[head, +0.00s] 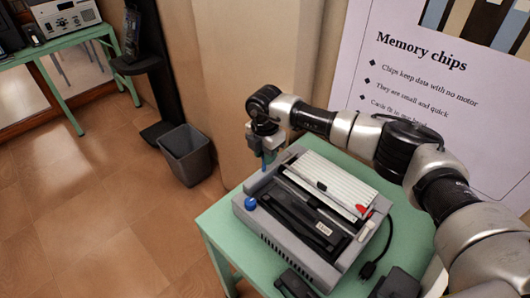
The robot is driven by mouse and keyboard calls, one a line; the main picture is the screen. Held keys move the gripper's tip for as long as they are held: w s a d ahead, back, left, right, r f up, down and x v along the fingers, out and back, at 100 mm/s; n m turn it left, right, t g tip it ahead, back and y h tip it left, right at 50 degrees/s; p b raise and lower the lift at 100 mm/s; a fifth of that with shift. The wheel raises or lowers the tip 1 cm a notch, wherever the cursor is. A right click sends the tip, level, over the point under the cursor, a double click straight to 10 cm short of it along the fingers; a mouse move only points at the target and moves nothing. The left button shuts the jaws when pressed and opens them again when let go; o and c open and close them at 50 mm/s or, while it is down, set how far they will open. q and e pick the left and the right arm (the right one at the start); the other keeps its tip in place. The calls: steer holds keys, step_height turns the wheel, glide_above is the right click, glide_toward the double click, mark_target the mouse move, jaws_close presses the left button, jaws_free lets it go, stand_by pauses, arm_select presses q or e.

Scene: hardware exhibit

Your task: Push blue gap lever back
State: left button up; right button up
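A grey machine (286,254) with a black sloped front and a light ribbed panel sits on a green table (218,226). A round blue knob (250,203) is at its left corner. A thin blue piece (264,166) shows at the machine's far left edge, right at my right gripper's tips; I cannot tell if it is the lever or whether they touch. My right gripper (268,160) points down there, apart from the round knob. Its fingers are too small to tell open from shut. My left gripper is not in view.
A red piece (361,210) is on the machine's right side. A black cable with a plug (368,269) lies to the right, and dark objects (399,284) sit at the table's near edge. A grey bin (186,155) stands on the floor. A poster (420,75) is behind my arm.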

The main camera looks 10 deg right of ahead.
jaws_close()
steer(key=shift+w+d+f+g+y+b, duration=0.25)
steer(key=shift+d+g+y+b, duration=0.15)
steer(key=shift+b, duration=0.2)
steer(key=shift+w+d+f+g+y+b, duration=0.2)
steer(key=shift+w+d+y+b, duration=0.1)
steer(key=shift+y+b, duration=0.25)
steer(key=shift+w+d+g+y+b, duration=0.3)
steer(key=shift+d+g+y+b, duration=0.35)
steer(key=shift+y+b, duration=0.4)
steer(key=shift+a, duration=0.1)
steer(key=shift+o, duration=2)
jaws_free()
